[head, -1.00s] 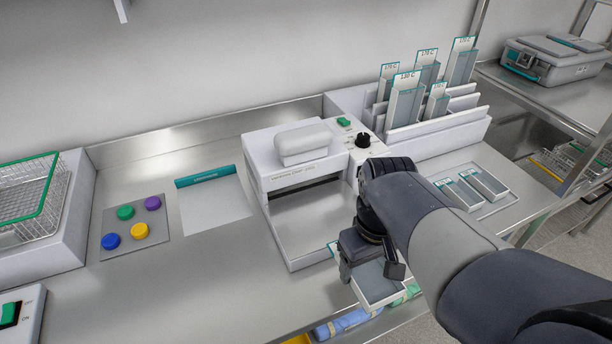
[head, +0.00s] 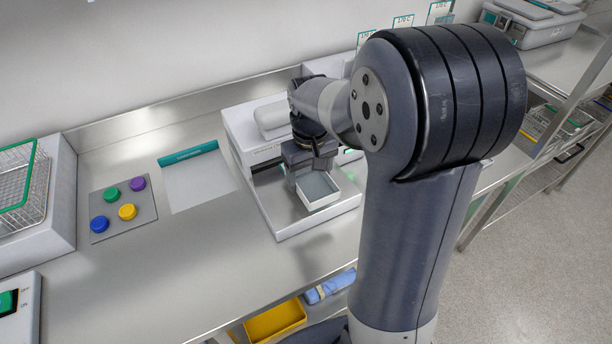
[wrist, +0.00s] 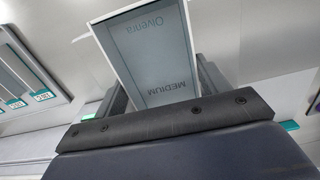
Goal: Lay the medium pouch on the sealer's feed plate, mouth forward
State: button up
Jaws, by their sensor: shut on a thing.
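The medium pouch (head: 318,189) looks like a shallow white-rimmed tray with a grey face. I cannot tell whether the pouch touches the plate. The sealer (head: 240,135) is a white box with a dark slot at the back of the plate. My arm hides its right side.
Colored caps (head: 128,211) on a grey pad and a sheet with a teal strip (head: 190,152) lie to the left. A wire basket (head: 30,190) stands at far left. A yellow bin (head: 274,321) is below the counter edge. My arm hides most of the pouch rack.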

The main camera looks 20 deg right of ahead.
aim_at(306, 181)
jog(key=shift+w+a, duration=0.1)
jog(key=shift+w, duration=0.45)
jog(key=shift+w+f+p, duration=0.2)
jog(key=shift+f+p, duration=0.2)
jog(key=shift+f, duration=1.4)
jog(key=shift+f, duration=0.2)
jog(key=o, duration=0.9)
jog(key=shift+r, duration=0.1)
jog(key=shift+o, duration=0.2)
notch_tip(306, 181, up, 12)
jog(key=shift+r, duration=0.15)
